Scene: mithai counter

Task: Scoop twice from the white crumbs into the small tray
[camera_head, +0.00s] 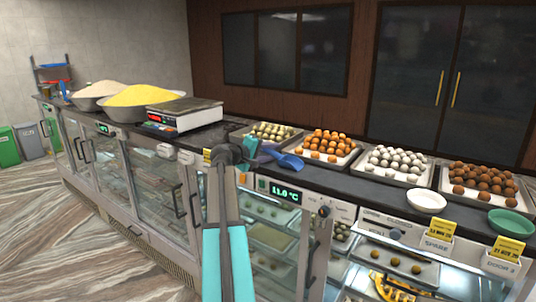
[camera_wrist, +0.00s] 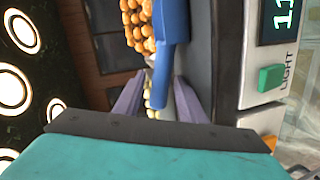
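A blue scoop (camera_head: 290,160) lies on the counter in front of the sweet trays, its bowl to the right. Its blue handle shows in the wrist view (camera_wrist: 168,60). My gripper (camera_head: 252,150) is at the handle end. In the wrist view its two purplish fingers (camera_wrist: 158,88) are apart, one each side of the handle, with a gap visible on the left. A steel bowl heaped with pale, whitish crumbs (camera_head: 98,89) stands at the far left of the counter. I cannot tell which thing is the small tray; a scale (camera_head: 184,115) with a flat top stands between bowls and scoop.
A bowl of yellow crumbs (camera_head: 142,96) stands between the pale crumbs and the scale. Trays of orange sweets (camera_head: 328,145), white sweets (camera_head: 393,164) and brown sweets (camera_head: 483,180) line the right. A white bowl (camera_head: 425,228) and green bowl (camera_head: 510,225) stand near the front edge.

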